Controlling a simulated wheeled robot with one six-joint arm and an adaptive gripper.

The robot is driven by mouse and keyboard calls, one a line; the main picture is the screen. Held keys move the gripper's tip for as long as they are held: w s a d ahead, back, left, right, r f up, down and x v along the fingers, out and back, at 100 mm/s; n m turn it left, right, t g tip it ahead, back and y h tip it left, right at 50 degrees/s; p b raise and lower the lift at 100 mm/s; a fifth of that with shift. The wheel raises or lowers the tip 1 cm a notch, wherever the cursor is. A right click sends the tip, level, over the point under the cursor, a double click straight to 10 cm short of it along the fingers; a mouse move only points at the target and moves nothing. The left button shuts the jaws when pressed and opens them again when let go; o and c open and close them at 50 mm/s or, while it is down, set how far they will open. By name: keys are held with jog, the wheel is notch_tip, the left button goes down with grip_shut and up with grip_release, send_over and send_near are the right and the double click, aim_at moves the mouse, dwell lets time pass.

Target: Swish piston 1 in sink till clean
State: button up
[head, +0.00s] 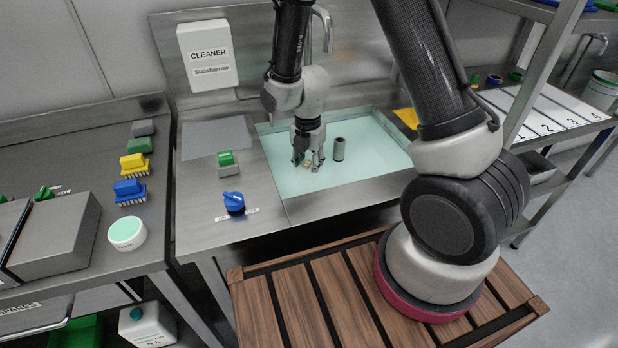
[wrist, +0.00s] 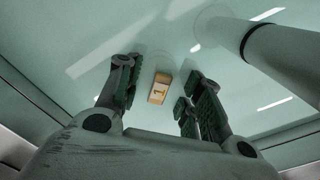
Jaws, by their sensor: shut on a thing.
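Piston 1 shows in the wrist view as a tan, yellowish piece (wrist: 160,88) marked "1", between the two fingers of my gripper (wrist: 166,82). My gripper (head: 308,160) points down into the sink (head: 385,150), which holds pale green liquid, and is shut on the piston. In the head view only a small tan bit of the piston (head: 307,166) shows by the fingertips. How deep it sits and how clean it is cannot be told.
A grey cylinder (head: 339,149) stands in the sink just right of my gripper; it also shows in the wrist view (wrist: 278,50). A faucet (head: 324,25) rises behind. A blue knob (head: 234,203) and green switch (head: 227,160) sit left of the sink. Brushes (head: 131,190) lie farther left.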

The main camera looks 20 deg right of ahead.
jog(key=shift+s, duration=1.2)
jog(key=shift+w, duration=0.1)
jog(key=shift+w, duration=1.15)
jog(key=shift+s, duration=0.15)
jog(key=shift+s, duration=1.1)
jog(key=shift+w, duration=0.2)
